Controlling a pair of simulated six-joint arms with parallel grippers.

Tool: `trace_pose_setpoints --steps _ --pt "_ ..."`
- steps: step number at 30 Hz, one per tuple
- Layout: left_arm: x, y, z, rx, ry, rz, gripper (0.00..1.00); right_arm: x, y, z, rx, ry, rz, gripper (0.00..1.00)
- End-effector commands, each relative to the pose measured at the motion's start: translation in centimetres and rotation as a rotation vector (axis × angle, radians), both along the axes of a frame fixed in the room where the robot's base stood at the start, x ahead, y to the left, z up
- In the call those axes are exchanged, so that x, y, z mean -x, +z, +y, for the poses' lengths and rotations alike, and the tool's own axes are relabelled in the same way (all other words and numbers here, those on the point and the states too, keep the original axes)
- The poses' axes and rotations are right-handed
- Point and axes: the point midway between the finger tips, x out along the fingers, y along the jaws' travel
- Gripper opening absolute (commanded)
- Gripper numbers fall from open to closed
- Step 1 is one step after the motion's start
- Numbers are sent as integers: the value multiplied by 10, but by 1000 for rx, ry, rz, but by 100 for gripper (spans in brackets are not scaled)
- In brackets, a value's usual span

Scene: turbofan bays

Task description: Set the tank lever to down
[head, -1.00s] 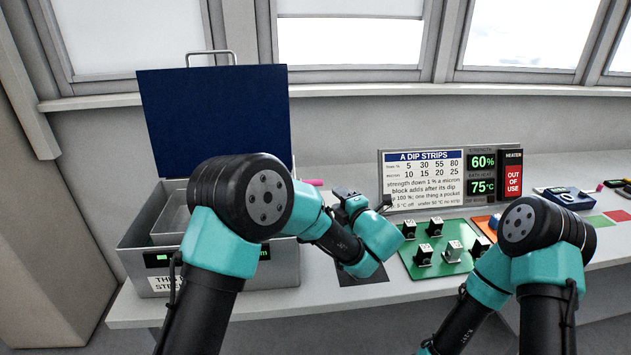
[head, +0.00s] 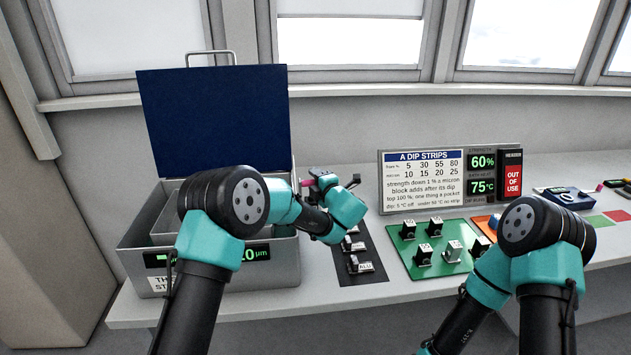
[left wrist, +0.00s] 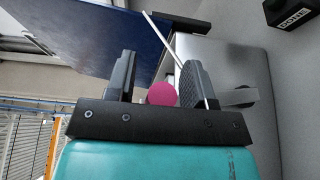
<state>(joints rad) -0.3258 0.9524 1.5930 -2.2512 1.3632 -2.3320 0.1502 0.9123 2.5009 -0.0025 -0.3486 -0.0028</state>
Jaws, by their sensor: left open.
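The tank (head: 270,270) is a grey metal box at the left with its dark blue lid (head: 215,120) standing open. Its lever shows a pink knob (head: 307,183) at the tank's right side, partly hidden by my left gripper in the head view. The knob (left wrist: 162,93) also shows in the left wrist view, between the two fingers. My left gripper (head: 336,180) is open around the knob, with gaps visible at the fingertips (left wrist: 160,75). The lever's shaft is mostly hidden. My right gripper is out of view; only its arm shows.
A dark panel (head: 374,275) with small labelled pieces lies under the left forearm. A green mat (head: 425,270) with several small blocks is right of it. A sign (head: 422,205) and a heater display (head: 512,185) stand behind. The tank's green readout (head: 255,254) faces front.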

Motion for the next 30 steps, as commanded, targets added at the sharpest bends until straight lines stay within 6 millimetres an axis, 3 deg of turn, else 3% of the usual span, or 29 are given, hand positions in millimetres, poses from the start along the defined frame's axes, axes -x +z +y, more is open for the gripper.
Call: trace_pose_setpoints --steps 6,21,30 --pt "0 0 0 0 0 0 47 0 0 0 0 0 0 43" --pt "0 0 0 1 0 -1 0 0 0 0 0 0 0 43" --pt "1 0 0 0 0 0 0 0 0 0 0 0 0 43"
